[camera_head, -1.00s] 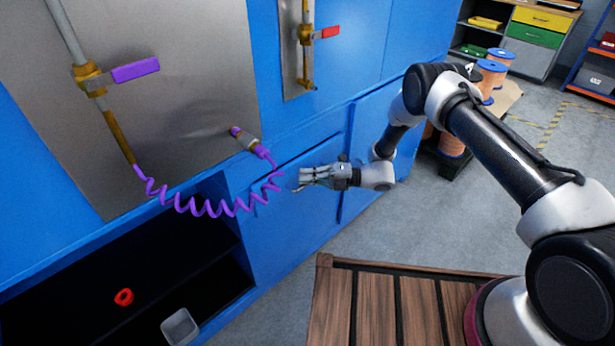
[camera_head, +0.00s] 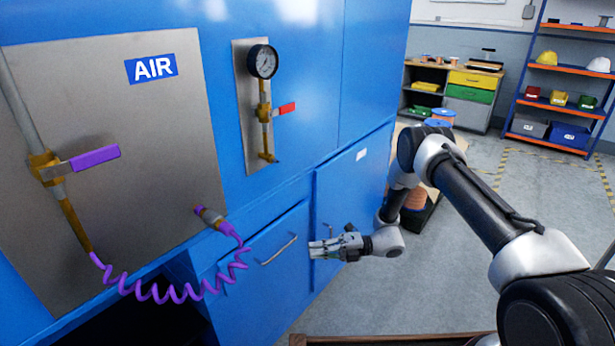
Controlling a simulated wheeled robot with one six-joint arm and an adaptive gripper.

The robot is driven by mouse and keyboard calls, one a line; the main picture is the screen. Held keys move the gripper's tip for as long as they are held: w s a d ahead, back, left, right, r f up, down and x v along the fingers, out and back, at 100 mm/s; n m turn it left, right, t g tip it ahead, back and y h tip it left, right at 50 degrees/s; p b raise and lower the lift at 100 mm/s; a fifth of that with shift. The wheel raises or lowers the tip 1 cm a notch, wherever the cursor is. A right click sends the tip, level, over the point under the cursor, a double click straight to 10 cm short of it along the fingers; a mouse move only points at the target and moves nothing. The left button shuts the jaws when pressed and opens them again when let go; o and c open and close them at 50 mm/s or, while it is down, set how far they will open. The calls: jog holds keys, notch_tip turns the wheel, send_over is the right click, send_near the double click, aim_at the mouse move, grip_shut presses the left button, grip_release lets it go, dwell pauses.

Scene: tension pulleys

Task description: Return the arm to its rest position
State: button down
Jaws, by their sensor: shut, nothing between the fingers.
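My arm (camera_head: 475,203) reaches in from the right and bends down at the elbow. My gripper (camera_head: 322,249) points left in front of the lower blue cabinet doors. It is shut and empty. It appears close to a door handle (camera_head: 280,250), but I cannot tell the exact gap.
A purple coiled hose (camera_head: 165,294) hangs left of my gripper, joined to a fitting (camera_head: 210,216) on the steel AIR panel (camera_head: 130,195). A purple-handled valve (camera_head: 95,158), a gauge (camera_head: 262,62) and a red-handled valve (camera_head: 284,109) are above. Open floor (camera_head: 440,290) lies right.

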jog(key=s+d+f+n+g+h, duration=0.2)
jog(key=s+d+f+n, duration=0.15)
jog(key=s+n, duration=0.3)
jog(key=s+d+r+n+g+h, duration=0.3)
jog(key=s+d+n+h, duration=0.15)
jog(key=n, duration=0.35)
jog(key=s+d+r+n+t+h, duration=0.1)
jog(key=s+d+r+n+h, duration=0.25)
jog(key=d+r+n, duration=0.75)
jog(key=s+d+r+n+t+h, duration=0.25)
jog(key=d+r+n+h, duration=0.45)
jog(key=r, duration=0.7)
jog(key=s+d+r+n+t, duration=0.1)
jog(key=s+d+r+t, duration=0.3)
jog(key=r, duration=0.5)
jog(key=s+d+r+n+t, duration=0.1)
jog(key=s+d+r+t, duration=0.3)
jog(key=s+r, duration=0.2)
notch_tip(320, 180, up, 3)
jog(key=shift+s+f+h, duration=0.15)
jog(key=shift+s+h, duration=0.2)
jog(key=shift+h, duration=0.05)
